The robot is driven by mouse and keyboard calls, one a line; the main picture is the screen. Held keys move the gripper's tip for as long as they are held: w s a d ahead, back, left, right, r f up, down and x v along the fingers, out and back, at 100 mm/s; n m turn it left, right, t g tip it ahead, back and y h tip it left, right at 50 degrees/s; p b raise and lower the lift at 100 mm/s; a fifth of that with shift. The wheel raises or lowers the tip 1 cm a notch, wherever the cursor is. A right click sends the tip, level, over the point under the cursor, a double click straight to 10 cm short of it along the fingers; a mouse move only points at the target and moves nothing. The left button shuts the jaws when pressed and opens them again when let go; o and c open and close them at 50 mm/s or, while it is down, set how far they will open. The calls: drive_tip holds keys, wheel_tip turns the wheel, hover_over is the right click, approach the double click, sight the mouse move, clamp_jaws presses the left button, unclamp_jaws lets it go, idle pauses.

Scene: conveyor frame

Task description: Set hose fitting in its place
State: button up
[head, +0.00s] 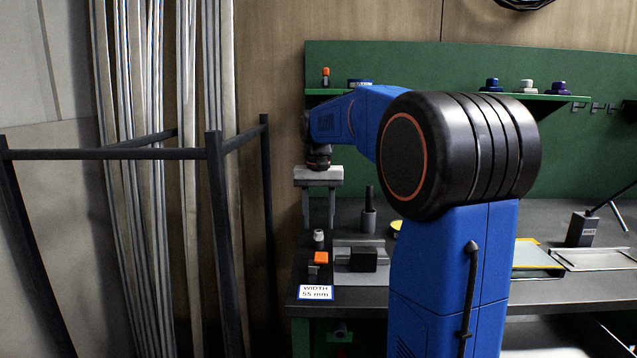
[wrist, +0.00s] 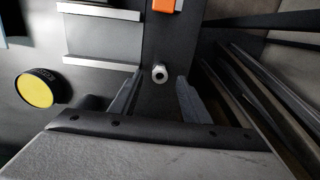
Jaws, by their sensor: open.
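A small pale fitting (head: 319,237), which looks like the hose fitting, stands on the dark bench near its left edge. In the wrist view the fitting (wrist: 159,73) shows from above with a dark hole in its middle. My gripper (head: 319,222) points down above it, with the jaws apart and nothing between them. In the wrist view my gripper (wrist: 156,88) has one finger to each side of the fitting's line, and the fitting lies just beyond the fingertips. I cannot tell which spot is the fitting's place.
An orange-topped block (head: 320,258), a grey metal fixture (head: 345,250) and a dark upright post (head: 369,218) stand close by. A yellow disc (wrist: 38,90) lies left in the wrist view. A width sign (head: 316,293) is at the bench front. A dark rail frame (head: 215,240) stands left.

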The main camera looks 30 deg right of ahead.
wheel_tip(320, 180, up, 14)
drive_tip(key=shift+r, duration=0.2)
idle(0.6)
